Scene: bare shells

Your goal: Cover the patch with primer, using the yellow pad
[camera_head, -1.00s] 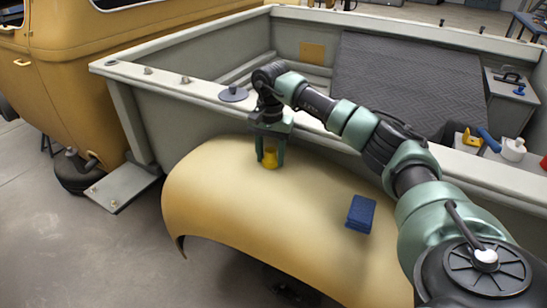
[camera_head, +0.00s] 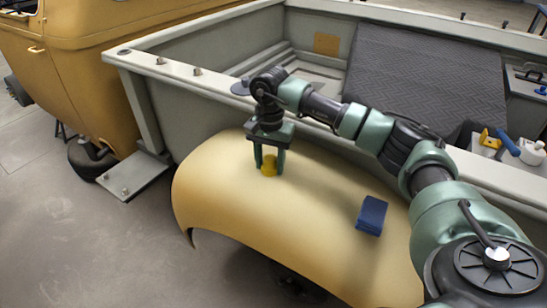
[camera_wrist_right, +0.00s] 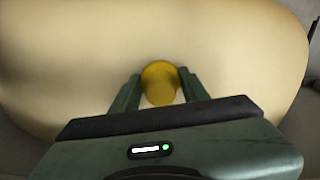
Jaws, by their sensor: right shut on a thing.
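My right gripper (camera_head: 269,160) is shut on the yellow pad (camera_head: 268,168) and holds it at the upper left part of a cream-yellow curved panel (camera_head: 300,215). The right wrist view also shows the yellow pad (camera_wrist_right: 160,84) between the two green fingers, over the panel (camera_wrist_right: 70,50). Whether the pad touches the panel I cannot tell. No patch edge or primer colour stands out on the panel. My left gripper is not in view.
A dark blue block (camera_head: 371,215) lies on the panel's right part. Behind is a grey truck bed (camera_head: 200,120) with a dark quilted mat (camera_head: 425,80). A yellow tool (camera_head: 490,138) and a white pot (camera_head: 532,152) stand at right. A yellow car body (camera_head: 85,80) is at left.

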